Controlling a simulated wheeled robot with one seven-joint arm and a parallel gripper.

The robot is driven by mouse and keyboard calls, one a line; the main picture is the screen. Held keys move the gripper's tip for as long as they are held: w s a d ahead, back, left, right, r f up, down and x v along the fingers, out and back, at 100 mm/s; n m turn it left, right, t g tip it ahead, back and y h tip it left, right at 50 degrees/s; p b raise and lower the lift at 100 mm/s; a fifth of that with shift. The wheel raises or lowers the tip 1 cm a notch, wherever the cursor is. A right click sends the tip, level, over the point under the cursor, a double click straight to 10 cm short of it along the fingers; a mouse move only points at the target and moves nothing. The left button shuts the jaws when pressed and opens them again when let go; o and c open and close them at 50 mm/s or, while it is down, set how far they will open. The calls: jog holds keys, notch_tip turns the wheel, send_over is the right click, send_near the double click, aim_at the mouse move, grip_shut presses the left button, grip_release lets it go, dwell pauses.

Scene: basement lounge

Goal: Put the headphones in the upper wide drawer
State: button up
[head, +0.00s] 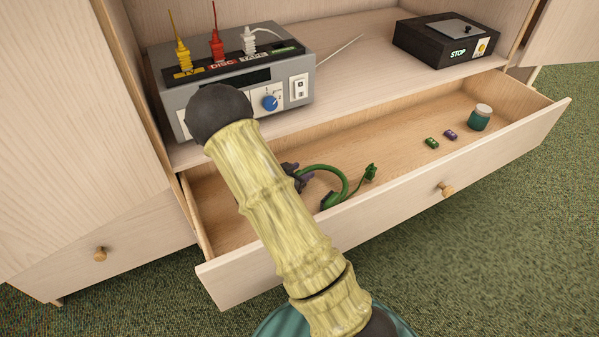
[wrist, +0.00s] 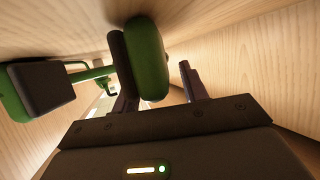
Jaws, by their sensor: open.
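The green headphones (head: 341,181) lie inside the open upper wide drawer (head: 395,198), in its left half, partly hidden by my arm and the drawer front. In the wrist view, one green ear cup (wrist: 150,58) with a dark pad stands between the fingers of my gripper (wrist: 158,92). The other ear cup (wrist: 20,92), with its dark pad, is at the left. My gripper is open, its fingers apart around the near cup. In the head view my gripper (head: 297,177) is low in the drawer, mostly hidden behind my arm.
A small green piece (head: 370,172) is beside the headphones. A jar (head: 480,118), a green battery-like item (head: 431,143) and a purple one (head: 450,135) lie at the drawer's right. Above stand a grey switch box (head: 238,92) and a black STOP box (head: 445,40). The drawer's middle is clear.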

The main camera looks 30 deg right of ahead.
jog(key=p+v, duration=0.3)
jog(key=v, duration=0.3)
jog(key=shift+s+a+r, duration=0.1)
jog(key=shift+a+r, duration=0.05)
jog(key=shift+r, duration=0.1)
jog(key=shift+s+a+p, duration=0.2)
jog(key=shift+a+p, duration=0.15)
jog(key=shift+a, duration=0.1)
jog(key=shift+w+a+r+y, duration=0.1)
jog(key=shift+w+r+y, duration=0.15)
jog(key=shift+y, duration=0.15)
jog(key=a+r+n+t+y, duration=0.1)
jog(key=a+r+n+y, duration=0.55)
jog(key=a+y, duration=0.2)
jog(key=s+r+n+g+y, duration=0.1)
jog(key=s+r+n+g, duration=0.1)
jog(key=s, duration=0.6)
jog(key=s+d+r+n+g+y, duration=0.1)
jog(key=s+r+n, duration=0.3)
jog(key=s, duration=0.5)
jog(key=shift+s+r+n+g+y, duration=0.2)
jog(key=shift+s+n+g+y, duration=0.15)
jog(key=shift+g+y, duration=0.2)
